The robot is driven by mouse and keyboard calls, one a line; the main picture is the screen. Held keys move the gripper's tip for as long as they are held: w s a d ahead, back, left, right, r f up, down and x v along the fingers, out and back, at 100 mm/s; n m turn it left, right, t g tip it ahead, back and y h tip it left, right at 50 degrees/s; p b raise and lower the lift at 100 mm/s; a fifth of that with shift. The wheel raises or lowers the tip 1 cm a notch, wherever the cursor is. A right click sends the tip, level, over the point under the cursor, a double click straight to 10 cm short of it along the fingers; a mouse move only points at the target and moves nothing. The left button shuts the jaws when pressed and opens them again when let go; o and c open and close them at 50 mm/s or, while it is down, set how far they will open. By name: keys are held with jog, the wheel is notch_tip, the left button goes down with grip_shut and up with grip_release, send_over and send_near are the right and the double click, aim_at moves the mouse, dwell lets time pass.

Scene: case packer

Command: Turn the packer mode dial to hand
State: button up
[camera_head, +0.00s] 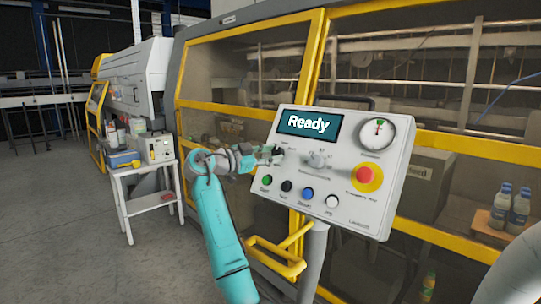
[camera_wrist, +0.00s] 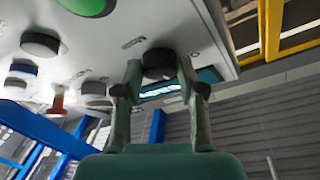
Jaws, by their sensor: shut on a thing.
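The control panel (camera_head: 345,205) faces me with a screen (camera_head: 311,124) reading "Ready". My gripper (camera_head: 276,154) is at the panel's left side, just below the screen. In the wrist view my gripper (camera_wrist: 159,75) has its two fingers on either side of a dark round dial (camera_wrist: 158,62), shut on it. This seems to be the mode dial; its pointer and position labels are not readable. The fingers mostly hide it in the head view. A separate grey knob (camera_head: 318,161) sits to its right, clear of the fingers.
Green (camera_head: 267,180), black (camera_head: 286,186), blue (camera_head: 307,193) and white (camera_head: 332,201) buttons line the panel below. A red emergency stop (camera_head: 367,176) and a gauge (camera_head: 375,133) are at the right. A yellow handle (camera_head: 278,258) juts out under the panel.

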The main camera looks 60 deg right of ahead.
jog(key=o, duration=1.1)
jog(key=shift+o, duration=0.2)
jog(key=shift+a, duration=0.1)
jog(key=v, duration=1.1)
jog(key=shift+w+a, duration=0.2)
jog(key=shift+a, duration=0.15)
jog(key=shift+f, duration=0.1)
